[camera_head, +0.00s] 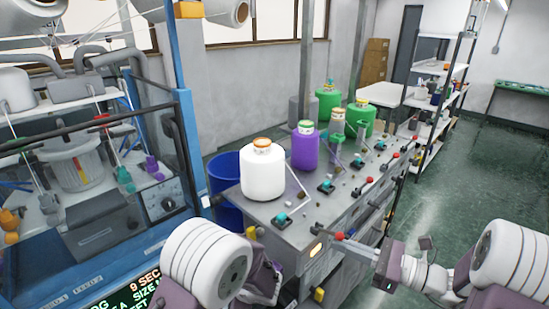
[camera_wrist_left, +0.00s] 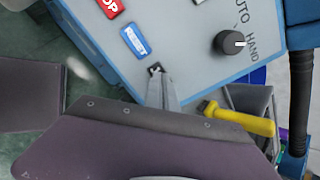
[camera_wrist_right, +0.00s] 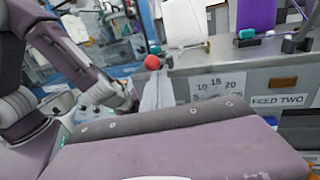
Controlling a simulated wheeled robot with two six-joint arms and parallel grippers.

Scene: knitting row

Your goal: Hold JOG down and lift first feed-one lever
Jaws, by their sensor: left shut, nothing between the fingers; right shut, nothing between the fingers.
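The control panel (camera_wrist_left: 185,65) in the left wrist view has a red STOP button (camera_wrist_left: 108,5), a blue RESET button (camera_wrist_left: 134,41) and a black AUTO/HAND knob (camera_wrist_left: 230,42). My shut left gripper (camera_wrist_left: 157,80) has its tips at a small dark spot below RESET. No JOG label is readable there; the tips cover part of it. In the head view my left arm hides that gripper. The nearest red-knobbed lever (camera_head: 340,235) is at the bench's front corner. My right gripper (camera_head: 355,247) is shut, its tips at the knob, which also shows in the right wrist view (camera_wrist_right: 152,62).
More red-knobbed levers, one here (camera_head: 369,180), line the bench edge. White (camera_head: 262,177) and purple (camera_head: 305,150) yarn cones stand on top. A FEED TWO label (camera_wrist_right: 278,100) is on the bench front. Green floor (camera_head: 440,190) is clear at right.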

